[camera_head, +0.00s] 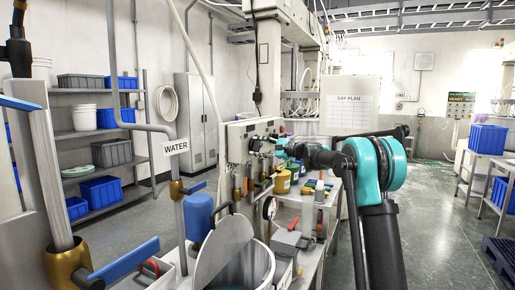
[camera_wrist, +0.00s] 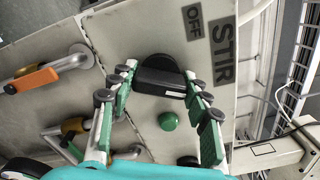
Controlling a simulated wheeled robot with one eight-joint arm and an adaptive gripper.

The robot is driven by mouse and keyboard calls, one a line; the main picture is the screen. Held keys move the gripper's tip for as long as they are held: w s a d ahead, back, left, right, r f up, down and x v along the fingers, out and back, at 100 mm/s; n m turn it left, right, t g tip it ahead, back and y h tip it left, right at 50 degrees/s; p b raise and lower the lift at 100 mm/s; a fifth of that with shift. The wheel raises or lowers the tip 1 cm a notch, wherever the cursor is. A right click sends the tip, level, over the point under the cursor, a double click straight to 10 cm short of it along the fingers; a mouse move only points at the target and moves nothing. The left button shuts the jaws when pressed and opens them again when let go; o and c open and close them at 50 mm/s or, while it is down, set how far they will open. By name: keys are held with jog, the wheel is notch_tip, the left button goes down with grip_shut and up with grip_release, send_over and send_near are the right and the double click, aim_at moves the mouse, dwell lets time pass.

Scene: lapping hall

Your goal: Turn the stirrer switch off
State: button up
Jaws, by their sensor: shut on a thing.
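The stirrer switch is a black knob (camera_wrist: 158,66) on a pale panel (camera_wrist: 130,30), in the wrist view. Dark labels reading OFF (camera_wrist: 193,22) and STIR (camera_wrist: 222,48) lie beside it. The knob has a pale mark on its lower edge. My gripper (camera_wrist: 161,77) has a finger on each side of the knob and is shut on it. In the head view my gripper (camera_head: 258,146) reaches the front of the white control box (camera_head: 236,143); the arm and gripper hide much of the switch there.
A green button (camera_wrist: 168,121) sits just below the knob. Valves with an orange handle (camera_wrist: 35,80) and a green handle are at left. In the head view, a lidded vessel (camera_head: 262,266), a blue-handled valve (camera_head: 125,260) and a cluttered bench stand below. Open floor (camera_head: 430,215) lies right.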

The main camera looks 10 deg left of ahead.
jog(key=n, duration=0.5)
jog(key=shift+n, duration=0.3)
dwell(0.4)
jog(key=o, duration=1.2)
jog(key=shift+c, duration=0.2)
jog(key=v, duration=1.2)
